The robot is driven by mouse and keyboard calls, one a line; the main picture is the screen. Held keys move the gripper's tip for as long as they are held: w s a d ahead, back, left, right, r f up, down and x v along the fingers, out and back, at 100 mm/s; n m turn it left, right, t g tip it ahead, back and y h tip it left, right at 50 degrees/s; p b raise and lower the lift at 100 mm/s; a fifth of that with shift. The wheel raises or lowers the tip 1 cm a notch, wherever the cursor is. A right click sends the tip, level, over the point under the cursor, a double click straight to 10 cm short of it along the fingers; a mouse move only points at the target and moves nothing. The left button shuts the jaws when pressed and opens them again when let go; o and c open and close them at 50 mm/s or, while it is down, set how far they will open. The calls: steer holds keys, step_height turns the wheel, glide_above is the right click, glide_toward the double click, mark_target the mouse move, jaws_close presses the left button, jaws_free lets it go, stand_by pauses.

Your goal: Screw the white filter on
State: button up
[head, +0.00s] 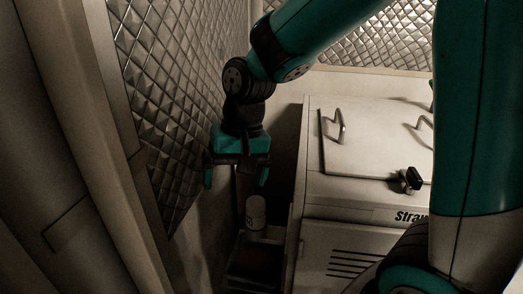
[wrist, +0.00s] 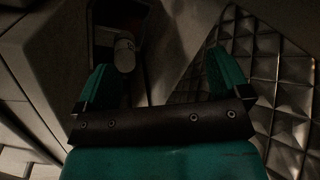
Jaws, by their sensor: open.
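The white filter (head: 256,212) is a short pale cylinder standing low in the narrow gap between the quilted wall and the white machine. It also shows in the wrist view (wrist: 124,55), beyond my left-hand finger. My gripper (head: 236,178) points down above the filter and a little to its left, apart from it. Its two teal fingers are spread wide with nothing between them, as the wrist view also shows (wrist: 158,75). The part the filter screws onto cannot be made out clearly in the dark.
The white machine (head: 325,238) with lid handles, a black knob (head: 411,179) and vent slots stands close on the right. The quilted metal wall (head: 165,90) is close on the left. A dark tray-like recess (head: 252,262) lies below the filter. The gap is narrow.

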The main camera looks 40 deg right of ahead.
mark_target(256, 209)
steer(key=w+d+f+m+h+p, duration=0.2)
steer(key=w+d+f+m, duration=0.4)
steer(key=w+d+m, duration=0.45)
steer(key=shift+n+g, duration=0.3)
steer(key=shift+n, duration=0.05)
steer(key=f, duration=0.5)
steer(key=f+p, duration=0.1)
steer(key=f, duration=0.5)
steer(key=d+f, duration=0.1)
steer(key=f, duration=0.5)
steer(key=shift+p, duration=0.35)
steer(key=c, duration=1.1)
steer(key=o, duration=1)
steer(key=shift+c, duration=0.2)
steer(key=n, duration=0.9)
